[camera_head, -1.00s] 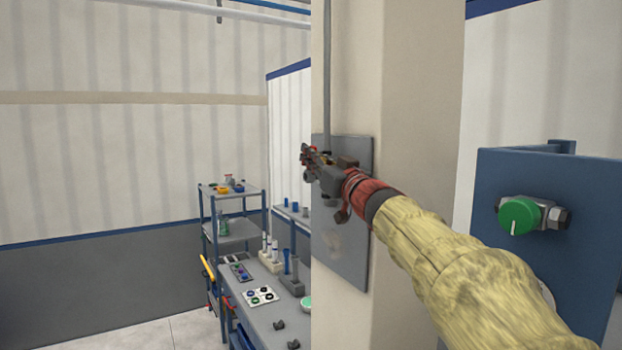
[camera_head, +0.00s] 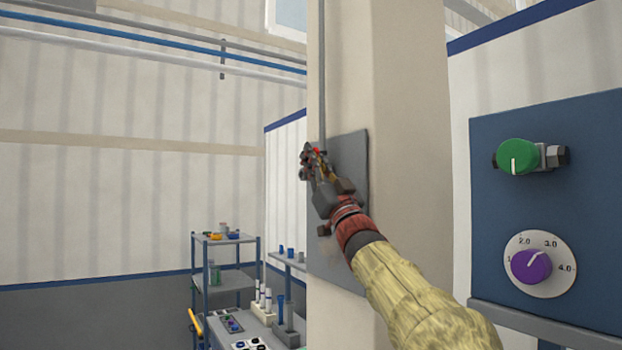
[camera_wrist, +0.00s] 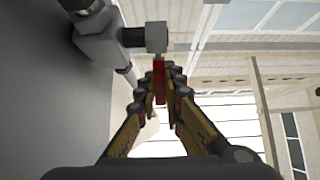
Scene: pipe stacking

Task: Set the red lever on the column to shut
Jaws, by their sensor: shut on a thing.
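The red lever (camera_wrist: 159,72) shows in the wrist view as a narrow red bar between my fingertips. It joins a grey valve body (camera_wrist: 97,45) on the grey plate at the left. My gripper (camera_wrist: 160,98) is shut on the lever. In the head view my gripper (camera_head: 308,160) is at the grey plate (camera_head: 345,200) on the beige column (camera_head: 405,110). There the gripper covers most of the valve, and only small red spots show near the fingertips. I cannot tell the lever's exact setting.
A blue panel (camera_head: 590,200) at the right carries a green knob (camera_head: 518,157) and a purple dial (camera_head: 531,265). A shelf rack (camera_head: 225,238) and a bench with tubes stand behind the column at the left. A grey pipe (camera_head: 321,70) runs up the column.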

